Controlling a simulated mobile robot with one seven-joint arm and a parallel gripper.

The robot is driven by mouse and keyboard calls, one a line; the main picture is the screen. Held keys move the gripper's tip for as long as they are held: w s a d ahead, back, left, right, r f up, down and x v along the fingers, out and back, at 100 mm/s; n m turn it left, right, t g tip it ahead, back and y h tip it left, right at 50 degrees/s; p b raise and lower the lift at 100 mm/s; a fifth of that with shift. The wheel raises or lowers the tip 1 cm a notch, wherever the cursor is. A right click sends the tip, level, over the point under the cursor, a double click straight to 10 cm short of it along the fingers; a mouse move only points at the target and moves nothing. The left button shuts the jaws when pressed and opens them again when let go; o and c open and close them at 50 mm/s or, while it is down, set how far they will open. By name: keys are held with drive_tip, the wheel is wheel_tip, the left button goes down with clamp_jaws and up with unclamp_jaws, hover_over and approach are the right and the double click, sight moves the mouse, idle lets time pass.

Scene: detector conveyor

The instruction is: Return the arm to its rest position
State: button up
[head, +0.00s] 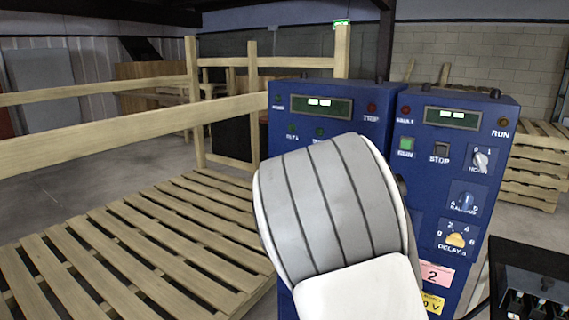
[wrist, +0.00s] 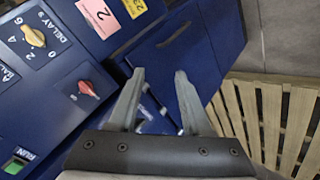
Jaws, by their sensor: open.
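My gripper (wrist: 160,95) shows in the wrist view with its two fingers apart and nothing between them. It points toward the blue control cabinets, with a blue panel behind the fingertips. In the head view my pale arm covers part of the cabinets, and my gripper is hidden. The right blue cabinet (head: 420,170) carries a lit green RUN button (head: 406,147), a dark STOP button (head: 439,152) and several knobs. The left blue cabinet (head: 290,145) has a small lit display. The orange-yellow DELAY knob (wrist: 33,36) also shows in the wrist view.
A slatted wooden pallet (head: 130,250) with a wooden rail (head: 120,130) fills the left. Stacked pallets (head: 530,170) stand behind on the right. A dark box (head: 530,280) with switches is at the lower right. Bare floor (head: 60,185) lies beyond the rail.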

drive_tip(key=s+a+r+m+g+y+p, duration=0.1)
drive_tip(key=s+a+r+m+y+p, duration=0.2)
drive_tip(key=s+r, duration=0.55)
drive_tip(key=s+a+r+g+y, duration=0.1)
drive_tip(key=s+a+r+y, duration=0.35)
drive_tip(key=s+r, duration=0.45)
drive_tip(key=s+r+m+g+h+p, duration=0.1)
drive_tip(key=s+r+h, duration=0.1)
drive_tip(key=s+r, duration=0.3)
drive_tip(key=s, duration=0.2)
drive_tip(key=shift+s+d+r, duration=0.2)
drive_tip(key=shift+s+d, duration=0.15)
drive_tip(key=shift+d, duration=0.05)
drive_tip(key=shift+d+m+h, duration=0.15)
drive_tip(key=shift+m+h, duration=0.1)
drive_tip(key=shift+m, duration=0.05)
